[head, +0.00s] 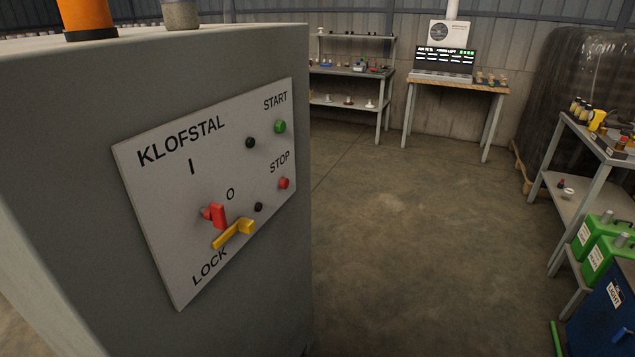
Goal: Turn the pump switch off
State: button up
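A grey cabinet (60,170) on the left carries a pale panel (160,205) labelled KLOFSTAL. A red switch handle (215,214) sticks out of the panel, below the mark I and to the lower left of the mark O. I cannot tell for sure which mark the handle points at. A yellow lever (235,233) sits just below the red handle, above the word LOCK; it lies slanted, with its lower end to the left. A green START button (280,126) and a red STOP button (284,183) are on the panel's right. My gripper is not in view.
Two black round parts (250,143) sit beside the buttons. An orange lamp-like cylinder (87,18) stands on the cabinet top. Open concrete floor (420,240) lies right of the cabinet. Benches stand at the back, and a shelf rack (575,150) with green canisters (595,245) stands at the right.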

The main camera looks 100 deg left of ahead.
aim_at(216, 213)
jog(key=i, duration=0.35)
jog(key=u, duration=3.45)
jog(key=k, duration=0.4)
jog(key=z, duration=1.95)
jog(key=i, duration=1.05)
jog(key=u, duration=0.7)
